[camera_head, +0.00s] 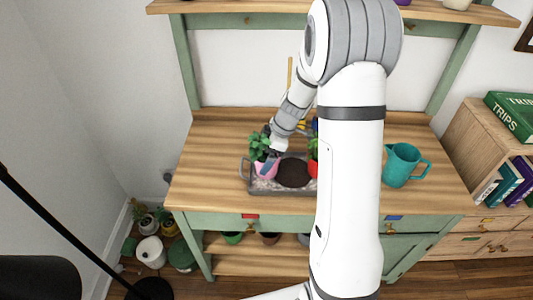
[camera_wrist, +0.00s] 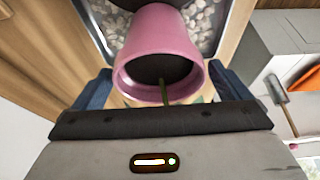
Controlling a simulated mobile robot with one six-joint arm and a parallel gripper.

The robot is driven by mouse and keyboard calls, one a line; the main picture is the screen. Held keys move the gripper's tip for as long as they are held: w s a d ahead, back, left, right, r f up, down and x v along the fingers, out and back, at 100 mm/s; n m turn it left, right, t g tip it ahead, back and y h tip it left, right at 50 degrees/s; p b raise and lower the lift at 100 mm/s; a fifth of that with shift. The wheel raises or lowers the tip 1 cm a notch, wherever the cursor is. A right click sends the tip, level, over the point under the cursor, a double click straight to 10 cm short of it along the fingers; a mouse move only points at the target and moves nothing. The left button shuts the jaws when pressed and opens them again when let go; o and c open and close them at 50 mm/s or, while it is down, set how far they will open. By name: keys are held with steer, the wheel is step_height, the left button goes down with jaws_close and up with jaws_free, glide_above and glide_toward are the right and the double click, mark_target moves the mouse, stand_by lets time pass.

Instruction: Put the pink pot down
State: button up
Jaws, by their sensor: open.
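The pink pot (camera_head: 266,173), with a green plant (camera_head: 259,144) in it, is at the left part of the grey tray (camera_head: 244,176) on the wooden workbench. It looks upright on the pebbles. My gripper (camera_head: 270,163) is at the pot, with its blue fingers around it. In the wrist view, the pink pot (camera_wrist: 163,45) shows between the two spread fingers of my gripper (camera_wrist: 160,88), with gaps at its sides. The gripper is open. Pebbles (camera_wrist: 200,22) show beside the pot. The plant's leaves are mostly hidden in the wrist view.
A teal pitcher (camera_head: 402,166) stands on the right of the bench. The bench's left end is clear.

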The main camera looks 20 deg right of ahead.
steer(key=shift+r, duration=0.1)
steer(key=v, duration=1.2)
steer(key=s+a+r+m+h, duration=0.2)
steer(key=s+m, duration=0.5)
steer(key=s, duration=0.4)
steer(key=s+a+r+m+t+h, duration=0.1)
steer(key=s+a+r+m+h, duration=0.1)
steer(key=s+m, duration=0.5)
steer(key=shift+s+a+r+m, duration=0.25)
steer(key=shift+s+a+m, duration=0.25)
steer(key=shift+s, duration=1.8)
steer(key=shift+a, duration=0.1)
steer(key=shift+r, duration=0.15)
